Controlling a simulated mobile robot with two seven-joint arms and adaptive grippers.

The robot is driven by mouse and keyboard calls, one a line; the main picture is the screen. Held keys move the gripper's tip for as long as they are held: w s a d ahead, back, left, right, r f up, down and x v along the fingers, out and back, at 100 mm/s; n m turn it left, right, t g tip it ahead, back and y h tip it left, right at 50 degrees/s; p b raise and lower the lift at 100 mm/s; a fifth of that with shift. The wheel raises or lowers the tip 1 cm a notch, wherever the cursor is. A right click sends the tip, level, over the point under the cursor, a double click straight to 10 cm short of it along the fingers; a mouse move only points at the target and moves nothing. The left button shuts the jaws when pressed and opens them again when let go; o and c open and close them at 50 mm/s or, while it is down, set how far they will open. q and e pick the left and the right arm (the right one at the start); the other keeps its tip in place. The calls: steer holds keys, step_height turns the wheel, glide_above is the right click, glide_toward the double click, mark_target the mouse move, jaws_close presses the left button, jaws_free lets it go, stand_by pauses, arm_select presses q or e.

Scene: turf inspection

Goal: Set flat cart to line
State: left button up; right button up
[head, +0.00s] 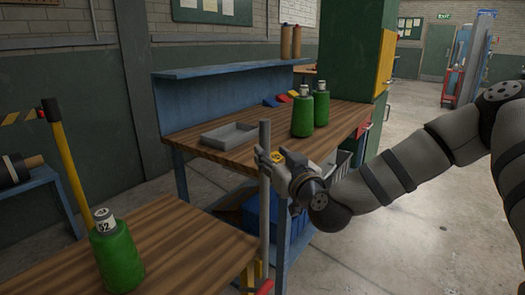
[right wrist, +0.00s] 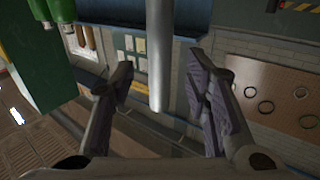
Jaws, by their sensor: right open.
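No flat cart and no line show clearly in either view. A grey upright bar (head: 265,200) stands between the two wooden-topped tables in the head view. My right gripper (head: 268,158) is at the upper part of this bar. In the right wrist view, the gripper (right wrist: 160,88) is open, with one finger on each side of the grey bar (right wrist: 160,50). Gaps show between the bar and both fingers there. What the bar's lower end joins is hidden. My left gripper is in neither view.
A near table (head: 185,250) carries a green bottle (head: 117,255). The workbench (head: 240,150) behind holds a grey tray (head: 229,136) and two green bottles (head: 302,115). A green cabinet (head: 352,60) stands behind it. Open floor (head: 425,150) lies at the right.

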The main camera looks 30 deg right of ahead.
mark_target(267, 151)
steer(key=w, duration=0.3)
steer(key=w+d, duration=0.1)
steer(key=shift+w+f+b, duration=0.25)
steer(key=shift+w+b, duration=0.15)
steer(key=shift+w+r, duration=0.2)
steer(key=shift+w, duration=0.1)
jaws_close()
steer(key=shift+f, duration=0.1)
